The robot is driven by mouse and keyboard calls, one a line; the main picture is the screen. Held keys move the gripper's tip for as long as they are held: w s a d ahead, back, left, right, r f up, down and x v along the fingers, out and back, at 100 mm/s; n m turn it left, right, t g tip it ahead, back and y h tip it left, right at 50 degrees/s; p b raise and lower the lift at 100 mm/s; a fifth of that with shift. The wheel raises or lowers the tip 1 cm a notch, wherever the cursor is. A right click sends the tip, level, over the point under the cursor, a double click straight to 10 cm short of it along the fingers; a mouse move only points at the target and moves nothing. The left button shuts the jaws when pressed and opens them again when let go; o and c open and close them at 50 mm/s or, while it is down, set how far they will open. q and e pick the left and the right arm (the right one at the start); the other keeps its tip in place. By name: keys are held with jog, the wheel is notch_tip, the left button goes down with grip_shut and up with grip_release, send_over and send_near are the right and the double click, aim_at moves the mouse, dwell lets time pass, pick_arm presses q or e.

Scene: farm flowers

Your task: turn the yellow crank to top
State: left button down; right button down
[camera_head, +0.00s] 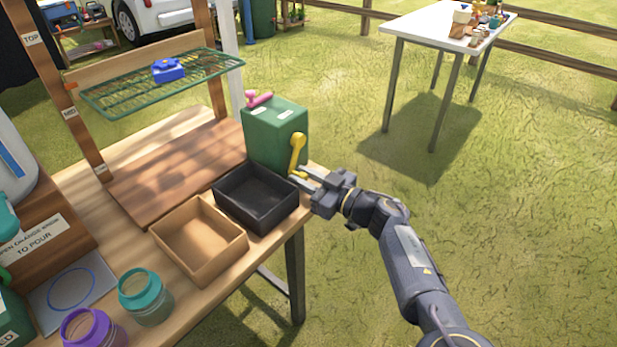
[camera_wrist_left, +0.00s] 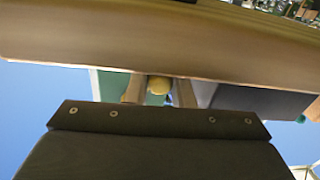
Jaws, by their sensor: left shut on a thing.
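The yellow crank (camera_head: 298,147) is on the right side of a green box (camera_head: 273,135) at the table's far right corner. Its arm points down from a hub near the box's upper part. My left gripper (camera_head: 297,177) is shut on the crank's lower end; in the left wrist view the yellow crank (camera_wrist_left: 159,86) shows as a round end between the two fingers (camera_wrist_left: 158,91). A green wire shelf (camera_head: 150,85) hangs between wooden posts, a little above the MID label (camera_head: 70,112) and below the TOP label (camera_head: 32,38). My right gripper is not in view.
A pink crank (camera_head: 259,98) sits on top of the green box. A blue object (camera_head: 168,70) lies on the wire shelf. A black tray (camera_head: 256,226) and a tan tray (camera_head: 160,245) stand near my gripper. Grass to the right is open, with a white table (camera_head: 420,27) beyond.

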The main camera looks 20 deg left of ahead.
pick_arm(q)
jog(key=shift+s+a+r+m, duration=0.2)
jog(key=shift+s+m, duration=0.25)
jog(key=shift+m, duration=0.35)
jog(key=c, duration=1.3)
grip_release()
jog(key=shift+o, duration=0.2)
jog(key=shift+d, duration=0.15)
jog(key=v, duration=0.7)
jog(key=shift+d, duration=0.3)
